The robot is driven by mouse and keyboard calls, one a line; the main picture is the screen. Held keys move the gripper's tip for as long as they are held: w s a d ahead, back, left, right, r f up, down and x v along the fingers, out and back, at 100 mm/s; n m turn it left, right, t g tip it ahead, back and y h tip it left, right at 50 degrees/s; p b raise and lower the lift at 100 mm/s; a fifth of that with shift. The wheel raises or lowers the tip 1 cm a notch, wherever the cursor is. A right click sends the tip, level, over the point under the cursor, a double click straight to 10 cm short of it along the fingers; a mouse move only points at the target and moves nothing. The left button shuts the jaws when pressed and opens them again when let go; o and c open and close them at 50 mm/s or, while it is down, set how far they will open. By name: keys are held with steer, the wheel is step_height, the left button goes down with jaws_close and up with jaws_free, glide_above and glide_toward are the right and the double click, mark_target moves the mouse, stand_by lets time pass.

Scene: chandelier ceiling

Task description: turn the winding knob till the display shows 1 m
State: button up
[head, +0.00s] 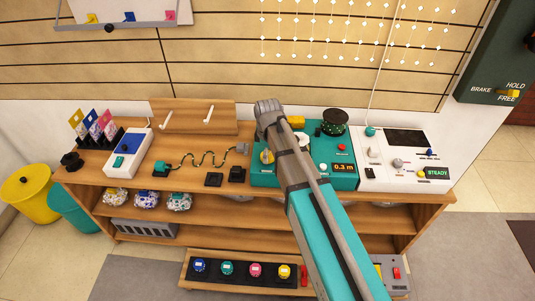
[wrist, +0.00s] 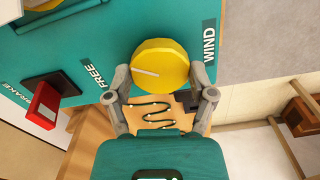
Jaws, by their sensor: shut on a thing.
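The yellow winding knob (wrist: 158,62) has a white pointer line that lies toward the left in the wrist view. It sits between the labels FREE and WIND on a teal machine. My gripper (wrist: 160,80) is shut on the knob, with a grey finger at each side. The display (head: 344,167) on the teal machine (head: 318,181) reads 0.3 m.
A red switch (wrist: 43,105) stands near the BRAKE label. A dark spool (head: 334,122) is at the machine's back. A white unit (head: 405,160) showing STEADY stands at the right. A wavy cord (head: 205,159) lies on the wooden bench to the left.

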steer(key=m, duration=0.4)
steer(key=shift+m, duration=0.3)
steer(key=m, duration=0.4)
steer(key=shift+m, duration=0.3)
steer(key=m, duration=0.4)
steer(key=shift+m, duration=1.9)
steer(key=o, duration=1.1)
steer(key=shift+n, duration=0.3)
